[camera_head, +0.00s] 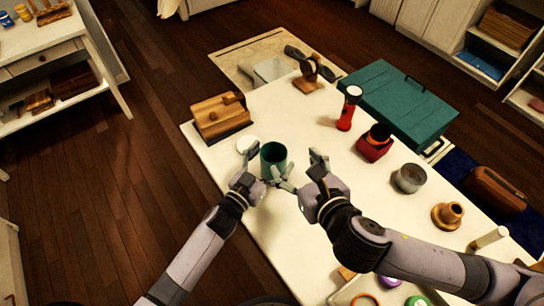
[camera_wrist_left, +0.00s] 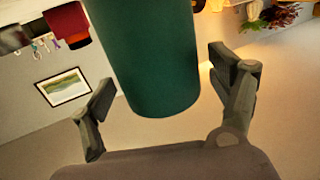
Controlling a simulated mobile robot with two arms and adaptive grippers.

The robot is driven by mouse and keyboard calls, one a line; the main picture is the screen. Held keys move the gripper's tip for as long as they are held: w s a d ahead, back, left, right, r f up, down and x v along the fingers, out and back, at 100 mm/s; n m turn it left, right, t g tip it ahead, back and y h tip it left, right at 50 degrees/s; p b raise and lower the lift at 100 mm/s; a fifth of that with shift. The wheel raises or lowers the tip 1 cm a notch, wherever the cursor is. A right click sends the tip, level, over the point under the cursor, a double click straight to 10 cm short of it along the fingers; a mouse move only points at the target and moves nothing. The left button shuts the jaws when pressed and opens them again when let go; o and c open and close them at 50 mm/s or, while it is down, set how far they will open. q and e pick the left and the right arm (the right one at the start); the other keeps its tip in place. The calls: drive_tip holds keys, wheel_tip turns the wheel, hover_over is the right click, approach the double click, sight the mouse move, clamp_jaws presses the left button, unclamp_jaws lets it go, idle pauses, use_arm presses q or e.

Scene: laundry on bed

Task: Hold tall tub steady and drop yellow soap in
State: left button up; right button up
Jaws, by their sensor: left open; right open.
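The tall tub (camera_head: 273,154) is a dark green cylinder standing upright on the white table. It also shows large in the left wrist view (camera_wrist_left: 152,60). My left gripper (camera_head: 263,167) is open, with its fingers on either side of the tub; the wrist view shows gaps beside it. My right gripper (camera_head: 301,172) is open just right of the tub, with no object visible between its fingers. I cannot make out a yellow soap clearly in either view.
A white disc (camera_head: 247,144) and wooden box (camera_head: 221,117) are left of the tub. A red flashlight (camera_head: 347,112), red box (camera_head: 374,146), grey bowl (camera_head: 408,178) and teal case (camera_head: 393,104) are to the right. Small coloured items lie near the bottom edge, partly behind my right arm.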

use_arm(q)
drive_tip(key=v, duration=1.1)
drive_tip(key=shift+s+a, duration=0.25)
drive_tip(key=shift+s, duration=0.1)
drive_tip(key=shift+f, duration=0.1)
